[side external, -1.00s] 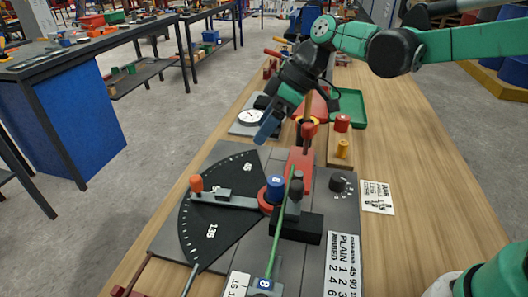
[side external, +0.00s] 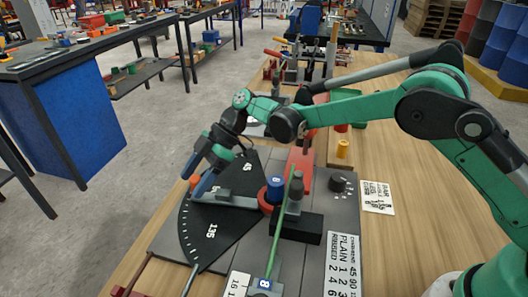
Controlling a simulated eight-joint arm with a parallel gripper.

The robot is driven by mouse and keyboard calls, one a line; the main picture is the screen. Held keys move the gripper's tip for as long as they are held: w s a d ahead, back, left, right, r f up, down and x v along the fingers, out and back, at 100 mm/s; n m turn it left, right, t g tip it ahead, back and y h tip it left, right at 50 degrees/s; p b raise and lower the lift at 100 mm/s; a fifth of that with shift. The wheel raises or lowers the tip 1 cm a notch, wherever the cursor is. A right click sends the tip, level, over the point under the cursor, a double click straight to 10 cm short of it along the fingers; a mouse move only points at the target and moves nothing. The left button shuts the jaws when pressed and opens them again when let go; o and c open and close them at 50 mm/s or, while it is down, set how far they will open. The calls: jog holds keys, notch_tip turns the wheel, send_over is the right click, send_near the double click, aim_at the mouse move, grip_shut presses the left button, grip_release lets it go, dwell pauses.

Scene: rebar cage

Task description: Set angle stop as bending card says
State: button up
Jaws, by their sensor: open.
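The angle stop is a grey arm (side external: 235,201) that lies across a black dial plate (side external: 215,228) marked 45 and 135. Its orange knob (side external: 195,180) at the left end shows only in part. My gripper (side external: 199,178) is open, with its blue fingers on either side of the knob; I cannot tell whether they touch it. The arm's right end meets the blue-topped post (side external: 275,189). A white card (side external: 377,197) with small print lies on the bench to the right, mostly unreadable. A white plate (side external: 343,265) reads PLAIN 1 2 3 and RIBBED 2 4 6.
A green bar (side external: 283,232) runs past the post, beside a black block (side external: 296,228). A dark selector knob (side external: 337,184) sits on the bender plate. A yellow cylinder (side external: 342,148) stands behind. The wooden bench (side external: 430,225) is mostly clear at right.

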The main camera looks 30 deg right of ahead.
jog(key=shift+a+f, duration=0.1)
jog(key=shift+a, duration=0.05)
grip_shut()
dwell(1.4)
